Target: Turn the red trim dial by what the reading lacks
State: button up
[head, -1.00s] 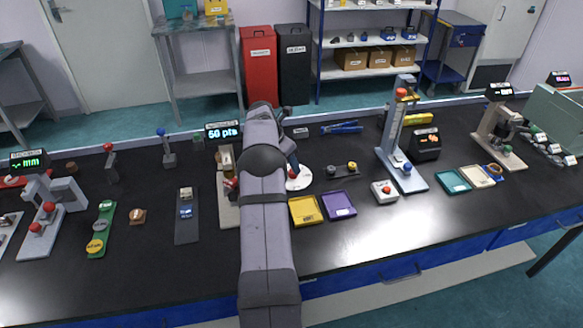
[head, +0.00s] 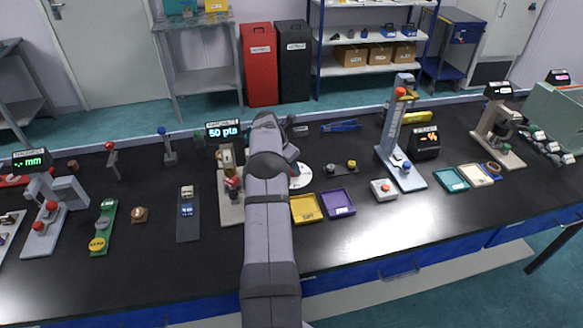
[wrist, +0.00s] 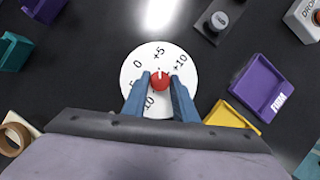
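The red trim dial (wrist: 160,82) is a small red knob on a round white scale (wrist: 129,72), marked with 0, +5, +10 and minus values. A pale mark on the knob points about toward +5. My gripper (wrist: 160,77) has its two blue fingers on opposite sides of the knob, and they appear closed on it. In the head view my arm hides the knob, and only part of the white scale (head: 302,178) shows. The reading display (head: 222,132) shows "50 pts" in blue-white on black, above the machine left of my arm.
Yellow (head: 305,209) and purple (head: 338,203) trays lie just right of my arm. A dark base with small knobs (head: 340,169) stands behind them. Bare black bench shows along the front.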

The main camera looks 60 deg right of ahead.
jog(key=shift+f+m+b, duration=0.1)
jog(key=shift+m+b, duration=0.2)
jog(key=shift+m+g, duration=0.3)
jog(key=o, duration=1)
jog(key=shift+o, duration=0.2)
jog(key=shift+r, duration=0.25)
jog(key=b+v, duration=0.2)
jog(key=v, duration=0.5)
jog(key=shift+b, duration=0.3)
